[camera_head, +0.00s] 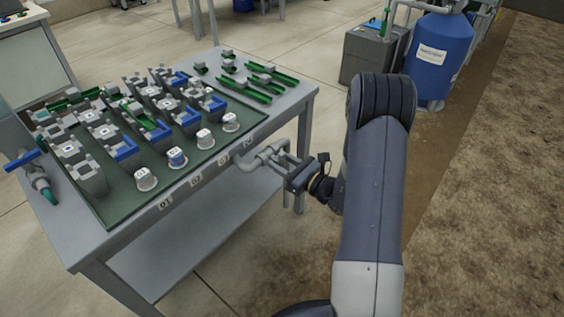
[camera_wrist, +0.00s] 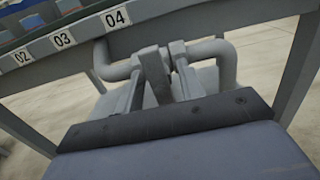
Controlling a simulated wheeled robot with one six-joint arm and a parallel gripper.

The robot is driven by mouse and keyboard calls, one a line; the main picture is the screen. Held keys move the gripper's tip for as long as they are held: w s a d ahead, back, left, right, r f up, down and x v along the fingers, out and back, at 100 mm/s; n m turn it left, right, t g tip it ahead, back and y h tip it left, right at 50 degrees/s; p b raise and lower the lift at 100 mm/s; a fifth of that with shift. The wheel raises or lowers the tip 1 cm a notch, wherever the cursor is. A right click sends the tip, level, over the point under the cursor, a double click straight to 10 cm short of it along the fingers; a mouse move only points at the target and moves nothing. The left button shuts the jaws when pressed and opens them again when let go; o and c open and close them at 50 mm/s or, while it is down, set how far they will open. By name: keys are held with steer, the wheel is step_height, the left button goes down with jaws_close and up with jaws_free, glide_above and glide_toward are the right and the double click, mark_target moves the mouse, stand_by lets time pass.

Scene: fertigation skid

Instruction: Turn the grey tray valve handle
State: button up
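A grey pipe valve (camera_head: 247,163) sits at the table's front edge, below the label 04. In the wrist view its pipe (camera_wrist: 226,62) bends out on both sides, and a grey upright handle (camera_wrist: 153,68) stands in the middle. My gripper (camera_head: 281,157) reaches the valve from the right in the head view. In the wrist view the fingers of my gripper (camera_wrist: 160,84) are apart, one on each side of the handle. Narrow gaps seem to show beside the handle, so I see no firm grip. The fingertips partly hide the valve body.
The grey table (camera_head: 115,232) carries a green tray (camera_head: 128,212) with several grey, blue and green parts and white-capped pots. A blue-handled valve (camera_head: 28,163) is at the table's left side. A blue tank (camera_head: 436,60) stands at the back right. Open floor lies right of the table.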

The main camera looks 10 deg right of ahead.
steer(key=v, duration=1)
steer(key=shift+s+d+p, duration=0.25)
steer(key=shift+s+p, duration=0.05)
steer(key=shift+p, duration=0.1)
steer(key=x, duration=1.1)
steer(key=shift+b, duration=0.4)
steer(key=shift+s+d, duration=0.1)
